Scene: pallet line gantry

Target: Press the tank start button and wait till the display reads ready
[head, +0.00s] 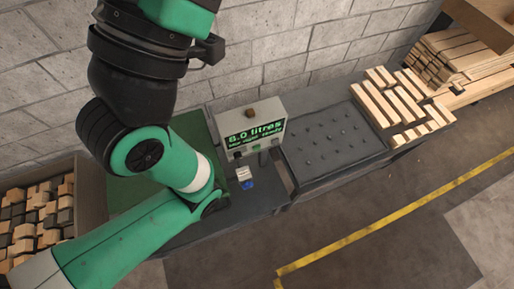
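A grey control box (224,120) stands on the dark bench by the wall. Its lit display (256,134) reads "8.0 litres" in green, with a smaller second line that I cannot read surely. A green button (256,147) sits on the box front below the display, with dark round parts on either side. I cannot make out any label naming the tank start button. A green and black arm of mine covers the area left of the box. Neither gripper shows in the head view, and nothing is seen touching the button.
A small white and blue item (246,178) is on the bench before the box. A dark studded tray (330,150) lies to the right, with wooden slats (396,104) beyond. A crate of wood blocks (85,172) is at left. A yellow line (400,215) crosses the floor.

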